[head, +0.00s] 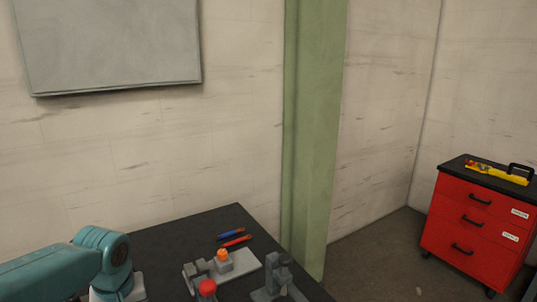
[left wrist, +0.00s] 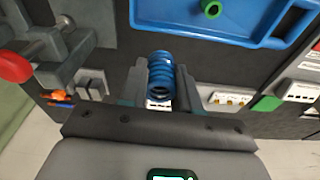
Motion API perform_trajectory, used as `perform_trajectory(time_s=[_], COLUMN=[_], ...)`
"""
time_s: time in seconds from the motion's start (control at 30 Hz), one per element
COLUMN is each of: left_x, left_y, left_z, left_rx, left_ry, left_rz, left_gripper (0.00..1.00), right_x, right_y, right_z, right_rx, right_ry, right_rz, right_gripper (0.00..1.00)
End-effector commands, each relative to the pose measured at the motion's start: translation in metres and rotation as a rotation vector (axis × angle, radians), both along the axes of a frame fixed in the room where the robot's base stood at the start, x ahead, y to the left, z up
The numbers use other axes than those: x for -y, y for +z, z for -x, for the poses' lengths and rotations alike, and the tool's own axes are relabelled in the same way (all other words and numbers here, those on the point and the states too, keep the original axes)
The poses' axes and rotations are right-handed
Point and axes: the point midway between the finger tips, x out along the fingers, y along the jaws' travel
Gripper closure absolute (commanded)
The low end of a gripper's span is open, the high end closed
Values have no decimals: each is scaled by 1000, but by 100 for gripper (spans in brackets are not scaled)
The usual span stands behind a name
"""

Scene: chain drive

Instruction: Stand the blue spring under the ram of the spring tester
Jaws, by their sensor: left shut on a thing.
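The blue spring (left wrist: 161,72) is a coil seen in the left wrist view, between the two grey fingers of my left gripper (left wrist: 160,90), which is shut on it. The spring is apart from the grey device with a red ball knob (left wrist: 15,68) at the left of that view. A similar grey device with a red knob (head: 207,288) stands at the front of the dark bench in the head view; I cannot tell for sure that it is the spring tester, and no ram shows clearly. My right gripper is in neither view.
A blue tray (left wrist: 225,38) holding a green ring (left wrist: 211,8) lies beyond the spring. A white panel with yellow spots (left wrist: 228,100) and a green block (left wrist: 266,104) are at right. Blue and red-handled tools (head: 236,240) lie on the bench (head: 165,240). A red drawer cabinet (head: 468,240) stands apart.

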Motion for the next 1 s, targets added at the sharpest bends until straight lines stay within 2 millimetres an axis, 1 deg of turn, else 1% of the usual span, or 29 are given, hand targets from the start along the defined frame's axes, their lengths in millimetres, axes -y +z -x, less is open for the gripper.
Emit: perform_trajectory(time_s=[0.03,0.17,0.33,0.4,0.5,0.53,0.63,1.0], left_x=[8,30,62,73,85,88,90,90], left_y=[-7,-31,-71,-86,-103,-105,-103,-103], left_z=[3,11,26,33,39,38,31,32], left_rx=[-1,-3,-3,-3,-2,2,5,4], left_ry=[-26,-112,-276,-347,-438,-463,-489,-490], left_rz=[1,1,2,2,2,3,2,2], left_gripper=[100,100,100,100,100,100,100,100], right_x=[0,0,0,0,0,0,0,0], right_y=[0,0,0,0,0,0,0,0], right_z=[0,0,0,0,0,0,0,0], right_rx=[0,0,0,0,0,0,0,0], right_ry=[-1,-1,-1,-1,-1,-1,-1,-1], right_rz=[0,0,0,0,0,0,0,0], right_gripper=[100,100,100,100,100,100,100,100])
